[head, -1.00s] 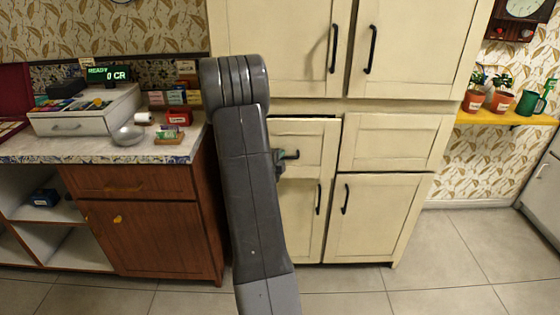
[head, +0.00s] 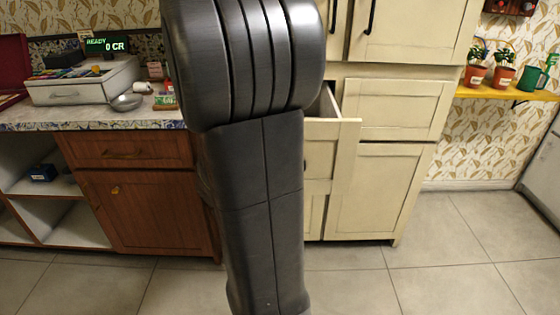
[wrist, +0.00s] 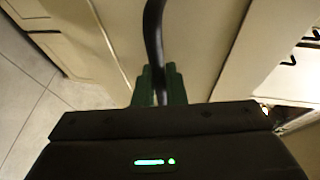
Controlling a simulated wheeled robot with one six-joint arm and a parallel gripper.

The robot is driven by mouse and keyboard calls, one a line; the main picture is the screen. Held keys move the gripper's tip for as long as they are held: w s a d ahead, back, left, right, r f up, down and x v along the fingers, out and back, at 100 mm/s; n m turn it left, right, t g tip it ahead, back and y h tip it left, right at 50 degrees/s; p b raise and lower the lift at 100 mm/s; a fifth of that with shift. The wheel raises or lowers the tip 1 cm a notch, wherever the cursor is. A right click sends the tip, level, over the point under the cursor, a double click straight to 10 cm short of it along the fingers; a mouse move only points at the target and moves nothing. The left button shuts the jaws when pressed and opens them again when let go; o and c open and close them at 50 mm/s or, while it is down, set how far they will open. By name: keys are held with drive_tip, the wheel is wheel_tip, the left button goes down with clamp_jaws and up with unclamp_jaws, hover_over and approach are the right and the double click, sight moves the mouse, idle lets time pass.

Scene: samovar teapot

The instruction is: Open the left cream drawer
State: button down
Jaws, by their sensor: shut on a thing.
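The left cream drawer (head: 347,140) stands partly pulled out of the cream cabinet in the head view, with a dark gap showing along its top at the right side. My arm hides much of its front and its handle there. In the wrist view the cream drawer front (wrist: 195,45) lies beyond my gripper (wrist: 160,78). The green fingers are shut on the dark curved handle (wrist: 153,28). My gripper is hidden behind my arm in the head view.
The right cream drawer (head: 398,108) is shut, above a shut cream door (head: 375,190). A brown counter cabinet (head: 140,210) stands to the left. A yellow shelf (head: 500,92) with potted plants is at the right. The tiled floor at the right is clear.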

drive_tip(key=shift+s, duration=2.15)
drive_tip(key=c, duration=1.5)
unclamp_jaws()
drive_tip(key=p+v, duration=0.2)
drive_tip(key=v, duration=1.1)
drive_tip(key=shift+s+a, duration=0.15)
drive_tip(key=shift+s, duration=0.2)
drive_tip(key=shift+r, duration=0.1)
drive_tip(key=shift+w, duration=0.15)
drive_tip(key=b+x, duration=0.2)
drive_tip(key=x, duration=0.9)
drive_tip(key=shift+w, duration=0.15)
